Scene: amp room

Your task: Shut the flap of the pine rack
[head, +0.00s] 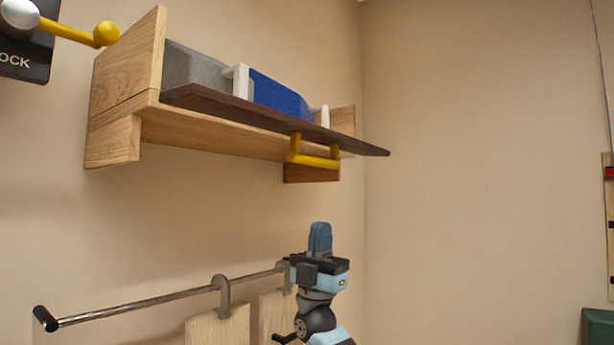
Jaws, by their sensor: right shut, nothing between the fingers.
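The pine rack (128,75) is fixed high on the left wall. Its dark brown flap (225,107) is hinged along the lower front and stands open, sticking outward roughly level. A yellow handle (313,160) hangs from the underside of the flap near its right end. My right gripper (320,226) points upward below the flap, at the lower middle of the view. Its blue fingers are together with nothing between them, and it is clear of the handle. My left gripper is not in view.
Grey and blue items (278,95) with white dividers sit in the rack. A metal rail (150,303) with hooks and hanging boards (218,331) runs along the wall below. A yellow lever (72,33) on a black plate is at upper left. The right wall is mostly bare.

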